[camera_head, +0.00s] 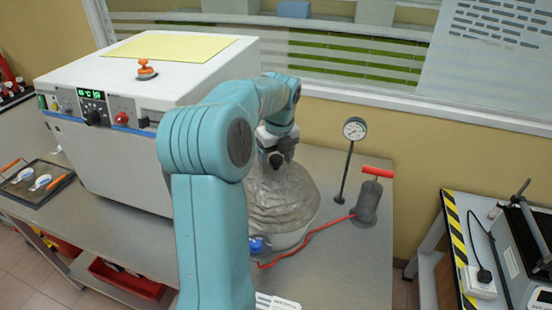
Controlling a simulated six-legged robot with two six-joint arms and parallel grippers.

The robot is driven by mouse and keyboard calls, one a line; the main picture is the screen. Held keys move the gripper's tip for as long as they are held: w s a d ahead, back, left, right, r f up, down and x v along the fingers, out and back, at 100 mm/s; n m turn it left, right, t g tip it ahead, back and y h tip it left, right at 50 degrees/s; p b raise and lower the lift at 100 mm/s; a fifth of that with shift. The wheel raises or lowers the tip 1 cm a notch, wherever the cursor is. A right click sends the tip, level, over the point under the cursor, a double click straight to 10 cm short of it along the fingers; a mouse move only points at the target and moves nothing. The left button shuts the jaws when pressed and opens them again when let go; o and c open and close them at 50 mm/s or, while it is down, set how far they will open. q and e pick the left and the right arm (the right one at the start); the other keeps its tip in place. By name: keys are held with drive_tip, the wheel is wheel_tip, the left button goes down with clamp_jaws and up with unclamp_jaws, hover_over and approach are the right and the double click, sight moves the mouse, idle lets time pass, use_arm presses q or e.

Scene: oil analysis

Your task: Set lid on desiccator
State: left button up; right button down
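The desiccator (292,240) stands on the grey bench behind my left arm, its lower part a pale round bowl. A greyish, domed, glassy lid (285,197) is over the bowl; whether it rests fully on the rim I cannot tell. My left gripper (276,160) is at the top of the dome, pointing down. Its fingers are small and partly hidden, so I cannot tell whether they close on the lid's knob. A blue part (256,244) shows at the bowl's front left, partly behind my arm. My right gripper is not in view.
A white oven (120,150) with a yellow sheet on top stands at left. A pressure gauge (354,130) on a thin stem and a hand pump (368,200) with a red handle stand right of the desiccator. A red hose (310,240) lies across the bench. The bench's front right is clear.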

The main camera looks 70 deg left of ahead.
use_arm(q)
drive_tip(key=shift+f, duration=0.1)
drive_tip(key=shift+w+r, duration=0.1)
drive_tip(key=shift+r, duration=0.2)
wheel_tip(320, 180, up, 16)
drive_tip(key=d+p, duration=0.1)
drive_tip(key=d, duration=0.1)
drive_tip(key=shift+f, duration=0.15)
